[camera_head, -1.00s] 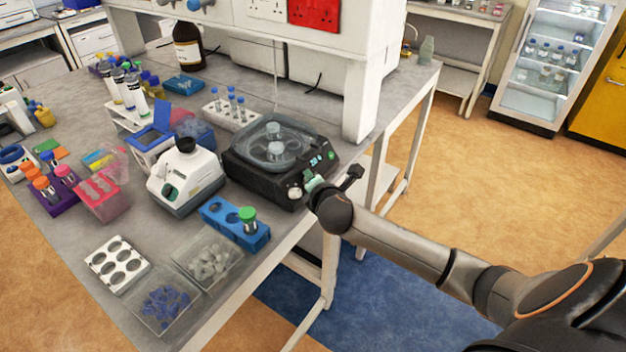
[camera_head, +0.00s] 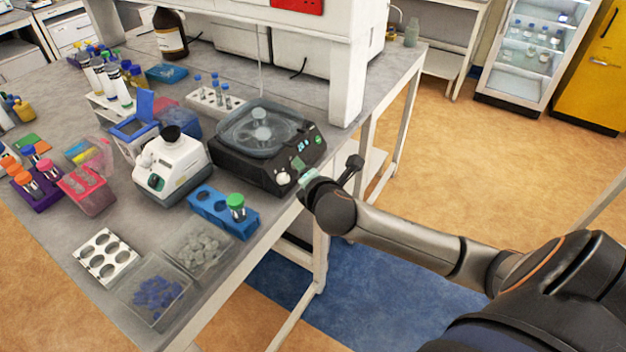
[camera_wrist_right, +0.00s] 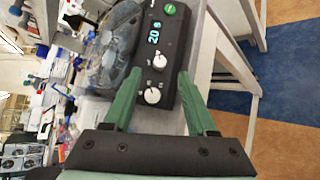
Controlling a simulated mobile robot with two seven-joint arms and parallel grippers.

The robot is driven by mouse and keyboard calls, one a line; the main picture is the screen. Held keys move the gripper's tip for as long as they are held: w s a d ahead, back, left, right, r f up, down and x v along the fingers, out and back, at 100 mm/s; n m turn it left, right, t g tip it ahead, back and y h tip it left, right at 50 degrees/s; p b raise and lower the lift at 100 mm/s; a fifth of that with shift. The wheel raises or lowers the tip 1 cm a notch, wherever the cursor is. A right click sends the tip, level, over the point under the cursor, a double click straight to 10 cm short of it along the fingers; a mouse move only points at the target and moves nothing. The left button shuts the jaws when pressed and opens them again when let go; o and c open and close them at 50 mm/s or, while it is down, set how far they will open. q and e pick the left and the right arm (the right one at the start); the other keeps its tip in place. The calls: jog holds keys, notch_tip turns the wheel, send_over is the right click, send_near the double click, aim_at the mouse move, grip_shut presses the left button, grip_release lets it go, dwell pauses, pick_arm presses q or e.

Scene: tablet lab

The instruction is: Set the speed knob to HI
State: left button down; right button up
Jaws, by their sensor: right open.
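The black centrifuge (camera_head: 228,160) with a clear lid stands at the table's right front edge. Its front panel shows a lit display (camera_wrist_right: 153,35), a green button (camera_wrist_right: 170,9) and two white knobs, one nearer the display (camera_wrist_right: 159,61) and one further from it (camera_wrist_right: 152,96). The labels are too small to read, so I cannot tell which is the speed knob or its setting. One white knob (camera_head: 283,178) shows in the head view. My right gripper (camera_wrist_right: 157,88) is open, its green fingers either side of the lower knob, apparently not touching it. My left gripper is not in view.
A white benchtop device (camera_head: 175,175) and a blue tube rack (camera_head: 212,203) stand left of the centrifuge. Clear bins (camera_head: 215,262) lie nearer the front edge. A shelf post (camera_head: 346,75) rises behind. Floor space right of the table is clear.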

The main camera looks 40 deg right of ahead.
jog(key=v, duration=0.6)
jog(key=shift+s, duration=0.1)
dwell(0.3)
jog(key=s+a+f+m+g+y, duration=0.1)
jog(key=s+a+f+m, duration=0.3)
jog(key=f, duration=0.4)
jog(key=s+a+f+m+y, duration=0.3)
jog(key=s+a+f+m, duration=0.1)
jog(key=s+f+m, duration=0.3)
jog(key=s+a+f+m+g+y, duration=0.1)
jog(key=s+a+f+m+y, duration=0.1)
jog(key=s+a+f+m, duration=0.2)
notch_tip(320, 180, down, 6)
jog(key=s+m, duration=0.1)
jog(key=m, duration=0.2)
jog(key=shift+s+a+g+y, duration=0.25)
jog(key=shift+a+g+y, duration=0.05)
jog(key=shift+a+y, duration=0.1)
jog(key=shift+f, duration=0.1)
